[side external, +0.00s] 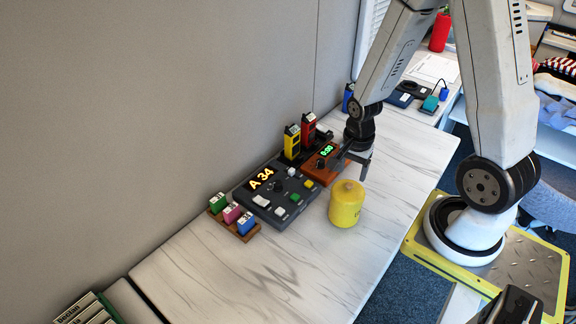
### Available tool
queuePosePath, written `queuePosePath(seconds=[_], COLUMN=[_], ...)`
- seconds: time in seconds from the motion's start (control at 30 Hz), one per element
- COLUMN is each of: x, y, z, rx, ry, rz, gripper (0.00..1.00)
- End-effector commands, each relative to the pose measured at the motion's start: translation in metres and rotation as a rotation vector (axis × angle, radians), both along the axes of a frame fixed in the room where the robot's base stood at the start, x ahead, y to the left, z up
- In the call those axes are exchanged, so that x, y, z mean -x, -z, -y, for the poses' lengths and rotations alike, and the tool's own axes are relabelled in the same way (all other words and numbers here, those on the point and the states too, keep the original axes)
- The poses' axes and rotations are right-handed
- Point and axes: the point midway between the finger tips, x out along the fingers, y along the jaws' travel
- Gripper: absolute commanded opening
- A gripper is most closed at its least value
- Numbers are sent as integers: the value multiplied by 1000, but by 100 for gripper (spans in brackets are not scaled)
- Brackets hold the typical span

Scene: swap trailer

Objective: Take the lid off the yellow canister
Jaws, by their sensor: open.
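The yellow canister (344,208) stands upright on the white marbled table (245,272). A yellow lid (348,187) with a small knob is on its top. My gripper (351,170) points down just above and slightly behind the lid, with its jaws open. It looks empty. I cannot tell from this view whether a finger touches the lid or knob.
Left of the canister is a dark control panel (277,196) with a lit display. Behind it stand an orange timer box (322,166), a yellow device (291,141) and a red device (308,130). A rack of small coloured blocks (233,218) sits at left. The front table is clear.

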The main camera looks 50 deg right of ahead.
Motion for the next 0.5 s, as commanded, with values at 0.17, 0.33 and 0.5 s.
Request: queuePosePath(seconds=[0.17, 0.33, 0.5], x=[1, 1, 1], y=[15, 30, 40], z=[-1, -1, -1], rx=[-2, -1, -1], ry=[0, 0, 0], rz=[-3, -3, -2], gripper=[69, 69, 69])
